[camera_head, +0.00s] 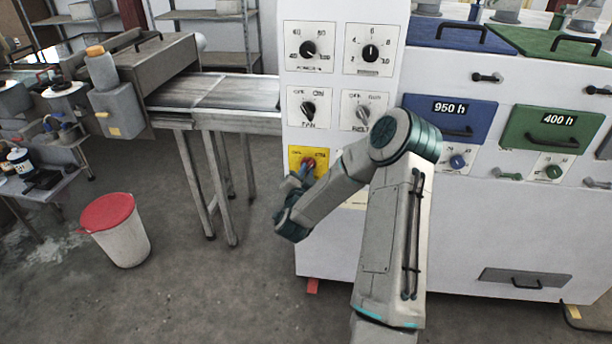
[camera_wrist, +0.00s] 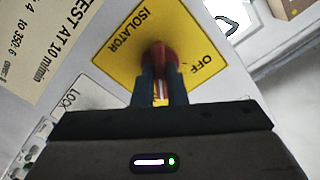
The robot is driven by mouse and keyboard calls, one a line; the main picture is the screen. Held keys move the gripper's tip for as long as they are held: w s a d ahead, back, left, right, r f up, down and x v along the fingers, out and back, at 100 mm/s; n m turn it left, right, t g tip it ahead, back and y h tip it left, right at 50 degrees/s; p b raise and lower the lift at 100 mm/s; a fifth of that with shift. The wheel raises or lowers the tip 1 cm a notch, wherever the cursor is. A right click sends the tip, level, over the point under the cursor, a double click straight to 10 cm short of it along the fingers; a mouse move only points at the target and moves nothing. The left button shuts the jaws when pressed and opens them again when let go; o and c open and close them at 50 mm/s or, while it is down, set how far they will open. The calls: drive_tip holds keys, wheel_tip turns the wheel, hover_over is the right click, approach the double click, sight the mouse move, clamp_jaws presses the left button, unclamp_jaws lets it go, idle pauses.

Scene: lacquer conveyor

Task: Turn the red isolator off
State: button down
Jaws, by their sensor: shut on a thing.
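The red isolator knob (camera_wrist: 160,56) sits on a yellow plate (camera_wrist: 118,50) lettered "ISOLATOR" and "OFF" in the wrist view. My gripper (camera_wrist: 160,82) is shut on the red knob, one dark finger on each side of it. The fingers hide part of the knob, so I cannot tell which way it is set. In the head view the yellow plate (camera_head: 295,155) is low on the white control panel, with the red knob (camera_head: 308,163) partly behind my gripper (camera_head: 304,173).
Above the isolator are a FAN knob (camera_head: 308,108), a belt knob (camera_head: 362,112) and two dials. Left of the panel is a conveyor (camera_head: 225,92) on legs. A white bin with a red lid (camera_head: 107,212) stands on the floor. Blue (camera_head: 450,118) and green (camera_head: 552,132) doors are at right.

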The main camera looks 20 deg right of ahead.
drive_tip(key=n+b, duration=1.1)
drive_tip(key=n, duration=0.7)
drive_tip(key=shift+n+b, duration=0.3)
drive_tip(key=shift+b, duration=0.05)
idle(0.9)
drive_tip(key=c, duration=1.5)
unclamp_jaws()
drive_tip(key=shift+o, duration=0.2)
drive_tip(key=v, duration=1.4)
